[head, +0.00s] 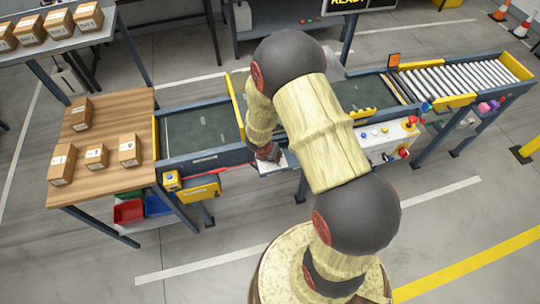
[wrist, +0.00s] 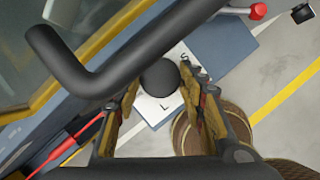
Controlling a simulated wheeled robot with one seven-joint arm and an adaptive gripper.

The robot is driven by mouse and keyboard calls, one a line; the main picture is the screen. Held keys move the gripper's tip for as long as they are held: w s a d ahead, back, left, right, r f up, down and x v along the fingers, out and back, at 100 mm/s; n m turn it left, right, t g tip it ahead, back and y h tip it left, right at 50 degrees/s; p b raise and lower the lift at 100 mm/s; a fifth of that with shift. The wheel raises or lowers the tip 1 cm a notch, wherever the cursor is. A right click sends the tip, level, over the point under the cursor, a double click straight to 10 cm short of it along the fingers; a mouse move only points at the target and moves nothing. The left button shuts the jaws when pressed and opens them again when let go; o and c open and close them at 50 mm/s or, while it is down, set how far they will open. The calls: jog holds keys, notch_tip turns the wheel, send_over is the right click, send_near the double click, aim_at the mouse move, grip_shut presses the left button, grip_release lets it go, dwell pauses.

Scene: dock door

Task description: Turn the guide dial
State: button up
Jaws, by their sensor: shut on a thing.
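The guide dial (wrist: 158,78) is a round black knob on a white plate (wrist: 150,106) marked with letters, S at the upper right and L below. My gripper (wrist: 160,82) has one finger on each side of the knob and is shut on it. In the head view my gripper (head: 266,153) is low at the conveyor's front edge, over the white plate (head: 277,166). My arm and gripper hide the dial there.
A thick black bent bar (wrist: 95,80) passes close to my gripper in the wrist view. The conveyor (head: 200,130) runs behind the arm, with a control panel (head: 385,138) to the right. A wooden table (head: 90,180) with cartons stands left. Floor in front is clear.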

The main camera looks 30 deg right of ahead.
jog(key=o, duration=1.2)
jog(key=shift+c, duration=0.2)
jog(key=v, duration=1.2)
